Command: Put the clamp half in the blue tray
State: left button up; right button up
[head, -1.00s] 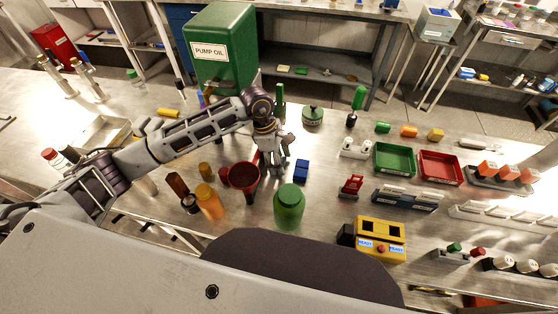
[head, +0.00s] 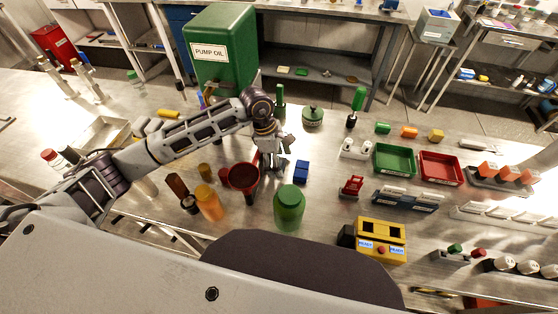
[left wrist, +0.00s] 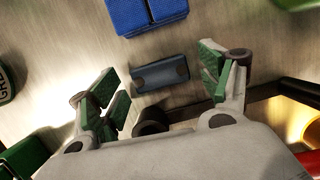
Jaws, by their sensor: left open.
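My left gripper (head: 275,165) is over the steel bench; it also shows in the left wrist view (left wrist: 168,95), open and empty. A small dark slate-grey block (left wrist: 162,74), which looks like the clamp half, lies on the bench between and beyond the spread fingertips. My gripper hides it in the head view. A small bright blue ribbed thing (head: 301,171) stands close to the right of my gripper; it also shows at the top of the left wrist view (left wrist: 148,14). I cannot tell whether it is the blue tray. My right gripper is out of view.
A red funnel-like cup (head: 243,177), an orange bottle (head: 209,203) and a green jar (head: 289,207) stand near my gripper. A green tray (head: 394,160) and a red tray (head: 440,169) lie to the right. A pump oil tank (head: 222,50) stands behind.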

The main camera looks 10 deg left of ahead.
pick_arm(q)
jog(key=shift+r, duration=0.15)
jog(key=shift+a+r, duration=0.1)
jog(key=shift+r, duration=0.15)
jog(key=v, duration=0.5)
jog(key=shift+w+r+b, duration=0.1)
jog(key=shift+r+b, duration=0.2)
jog(key=v, duration=0.6)
jog(key=shift+f, duration=0.1)
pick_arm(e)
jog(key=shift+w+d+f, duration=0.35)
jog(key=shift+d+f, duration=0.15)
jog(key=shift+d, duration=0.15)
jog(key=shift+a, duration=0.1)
